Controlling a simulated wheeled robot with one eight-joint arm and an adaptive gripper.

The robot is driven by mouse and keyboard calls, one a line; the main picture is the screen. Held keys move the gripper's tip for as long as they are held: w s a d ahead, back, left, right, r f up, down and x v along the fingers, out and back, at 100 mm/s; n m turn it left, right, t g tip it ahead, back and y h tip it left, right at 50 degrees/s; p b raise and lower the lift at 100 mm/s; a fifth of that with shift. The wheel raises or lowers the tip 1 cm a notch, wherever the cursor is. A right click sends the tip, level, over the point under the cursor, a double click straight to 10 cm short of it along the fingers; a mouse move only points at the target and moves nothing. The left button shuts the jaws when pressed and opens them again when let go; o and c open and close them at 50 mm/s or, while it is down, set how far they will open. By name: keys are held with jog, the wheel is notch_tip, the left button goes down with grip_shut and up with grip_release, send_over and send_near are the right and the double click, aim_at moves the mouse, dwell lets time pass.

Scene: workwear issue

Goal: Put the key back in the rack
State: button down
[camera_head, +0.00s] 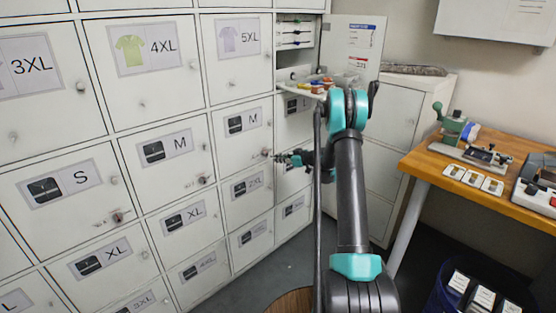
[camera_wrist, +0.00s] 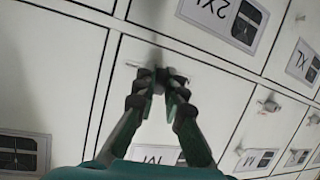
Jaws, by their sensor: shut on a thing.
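My gripper (camera_head: 285,157) is close in front of the locker doors, by the lock of a door labelled M (camera_head: 245,122). In the wrist view my gripper (camera_wrist: 164,78) has its dark fingertips together at the white door face (camera_wrist: 215,95). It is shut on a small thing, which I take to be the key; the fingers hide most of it. A grey piece shows just beyond the tips. I cannot tell whether the key is in the lock. An open compartment (camera_head: 294,72) holds white shelves and a pulled-out tray with small coloured items; I cannot make out a key rack for certain.
An open door (camera_head: 352,48) with notices stands right of the open compartment. A wooden bench (camera_head: 420,160) with a green machine (camera_head: 455,128) and white cards is at the right. A dark bin (camera_head: 445,280) stands below it.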

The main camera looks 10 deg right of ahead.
jog(key=shift+s+d, duration=0.65)
jog(key=shift+d, duration=0.05)
jog(key=shift+s+r, duration=0.1)
dwell(0.4)
jog(key=s+d+r+m+t+h, duration=0.1)
jog(key=s+r+m+t+h, duration=0.1)
jog(key=s+r, duration=0.4)
jog(key=s+d+r+m+t+h, duration=0.2)
jog(key=s+r+m+h, duration=0.2)
jog(key=s, duration=0.9)
notch_tip(320, 180, up, 2)
jog(key=shift+s+r, duration=0.1)
jog(key=shift+s, duration=0.15)
